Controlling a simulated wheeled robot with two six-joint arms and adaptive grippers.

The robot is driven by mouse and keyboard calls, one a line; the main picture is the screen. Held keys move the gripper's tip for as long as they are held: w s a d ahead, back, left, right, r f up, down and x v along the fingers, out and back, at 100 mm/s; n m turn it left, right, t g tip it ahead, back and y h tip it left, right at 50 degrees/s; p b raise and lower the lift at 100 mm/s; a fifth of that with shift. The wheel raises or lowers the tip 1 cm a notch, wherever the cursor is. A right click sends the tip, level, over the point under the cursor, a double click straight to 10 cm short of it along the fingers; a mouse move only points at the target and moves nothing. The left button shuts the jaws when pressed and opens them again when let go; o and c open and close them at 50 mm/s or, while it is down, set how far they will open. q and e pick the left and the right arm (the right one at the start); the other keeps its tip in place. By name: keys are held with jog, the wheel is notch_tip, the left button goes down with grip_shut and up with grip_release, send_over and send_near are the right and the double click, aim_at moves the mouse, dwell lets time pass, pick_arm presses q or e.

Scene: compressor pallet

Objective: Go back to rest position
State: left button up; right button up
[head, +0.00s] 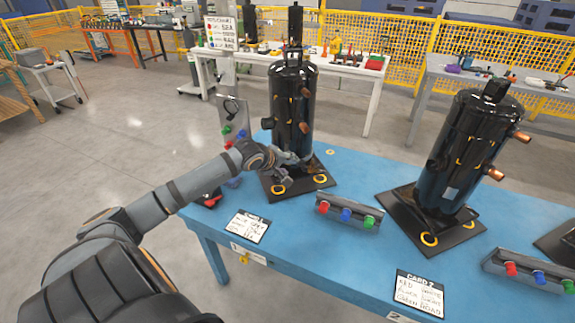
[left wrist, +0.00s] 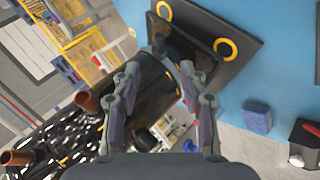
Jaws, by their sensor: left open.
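My left arm reaches in from the left in the head view. Its gripper (head: 290,172) is near the foot of a black compressor (head: 292,100), at its front, over the black base plate (head: 285,190). In the left wrist view the two fingers (left wrist: 160,75) are spread apart, with nothing visibly clamped between them. The dark compressor body shows behind the fingers there, beside its plate (left wrist: 235,25) with yellow rings. I cannot tell whether a finger touches the compressor. My right gripper is in neither view.
A second compressor (head: 460,150) stands on the blue table (head: 300,245) to the right. Holders with red, blue and green knobs (head: 348,213) and printed cards (head: 249,227) lie along the front. Workbenches and a yellow fence (head: 400,45) stand behind. Open floor (head: 130,130) lies left.

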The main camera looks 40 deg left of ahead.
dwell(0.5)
pick_arm(q)
jog(key=s+d+f+m+g, duration=0.3)
jog(key=s+d+f+m, duration=0.5)
jog(key=s+d+f, duration=0.35)
jog(key=s+d+f+m+g, duration=0.1)
jog(key=s+d+m, duration=0.2)
jog(key=s, duration=0.4)
jog(key=s+d+m+g, duration=0.2)
jog(key=s+d+m, duration=0.2)
jog(key=s, duration=0.4)
jog(key=s+a+f+g+p, duration=0.1)
jog(key=a+f, duration=0.1)
jog(key=f, duration=1)
jog(key=s+a+f+p, duration=0.1)
jog(key=f, duration=1.1)
jog(key=s+a+f+g, duration=0.1)
jog(key=s+f, duration=1.5)
jog(key=s, duration=0.3)
jog(key=shift+a+f+g+p, duration=0.15)
jog(key=shift+a+g+p, duration=0.05)
jog(key=shift+g+p, duration=0.15)
